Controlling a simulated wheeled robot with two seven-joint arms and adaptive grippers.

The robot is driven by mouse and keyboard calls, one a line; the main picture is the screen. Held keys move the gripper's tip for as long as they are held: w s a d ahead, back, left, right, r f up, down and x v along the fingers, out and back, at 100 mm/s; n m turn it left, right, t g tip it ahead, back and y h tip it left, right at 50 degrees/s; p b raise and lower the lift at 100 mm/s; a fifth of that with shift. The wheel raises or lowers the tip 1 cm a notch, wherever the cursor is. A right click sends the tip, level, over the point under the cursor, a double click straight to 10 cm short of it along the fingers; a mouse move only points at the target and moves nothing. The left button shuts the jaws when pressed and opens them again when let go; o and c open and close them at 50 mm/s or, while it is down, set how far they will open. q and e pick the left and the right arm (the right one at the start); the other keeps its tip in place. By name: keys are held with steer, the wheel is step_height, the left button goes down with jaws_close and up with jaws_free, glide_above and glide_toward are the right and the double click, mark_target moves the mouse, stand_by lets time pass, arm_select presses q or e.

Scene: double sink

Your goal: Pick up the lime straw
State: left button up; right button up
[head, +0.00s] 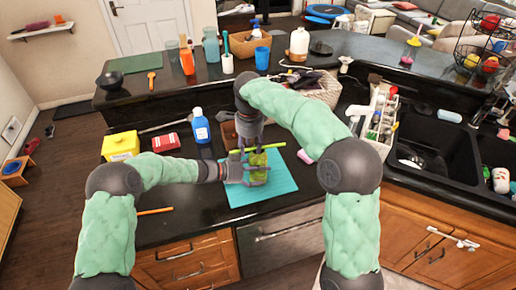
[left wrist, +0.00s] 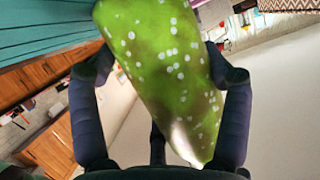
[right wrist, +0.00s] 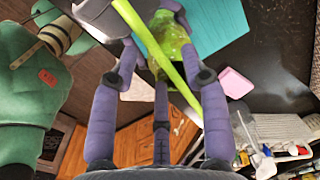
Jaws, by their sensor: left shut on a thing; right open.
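The lime straw (head: 270,147) is a thin bright yellow-green tube at the far end of the green cup. In the right wrist view the straw (right wrist: 160,57) runs diagonally between the fingers of my right gripper (right wrist: 158,62), which is open; whether they touch it is unclear. In the head view my right gripper (head: 248,140) points down from above. My left gripper (head: 246,171) is shut on a green, white-speckled cup (head: 258,160) above the teal mat (head: 284,189). The cup (left wrist: 160,60) fills the middle of the left wrist view.
A yellow box (head: 120,147), a red box (head: 166,141) and a blue bottle (head: 200,127) stand to the left. A white caddy (head: 378,143) and the sink (head: 430,150) lie to the right. An orange straw-like stick (head: 155,211) lies near the front edge.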

mark_target(250, 150)
steer(key=shift+f, duration=0.1)
steer(key=c, duration=0.9)
step_height(250, 150, up, 9)
steer(key=s+a+r+y, duration=0.1)
steer(key=y, duration=0.2)
steer(key=s+a+r+g+y, duration=0.1)
steer(key=s+y, duration=0.1)
steer(key=y, duration=0.2)
steer(key=s+a+r+g+y, duration=0.1)
steer(key=s+r+y, duration=0.1)
steer(key=y, duration=0.1)
steer(key=shift+s+a+y, duration=0.15)
steer(key=shift+a+y, duration=0.25)
steer(key=w+d+r+m+t+y, duration=0.1)
steer(key=m+y, duration=0.1)
steer(key=w+d+r+m+t+y, duration=0.1)
steer(key=d+r+t+y, duration=0.1)
steer(key=shift+r+m, duration=0.15)
steer(key=shift+m, duration=0.25)
steer(key=w+d+m+t+y, duration=0.1)
steer(key=w+d+m+t, duration=0.2)
steer(key=d+m+t, duration=0.1)
steer(key=shift+d+r+t, duration=0.35)
steer(key=shift+d+t, duration=0.4)
steer(key=shift+t, duration=0.45)
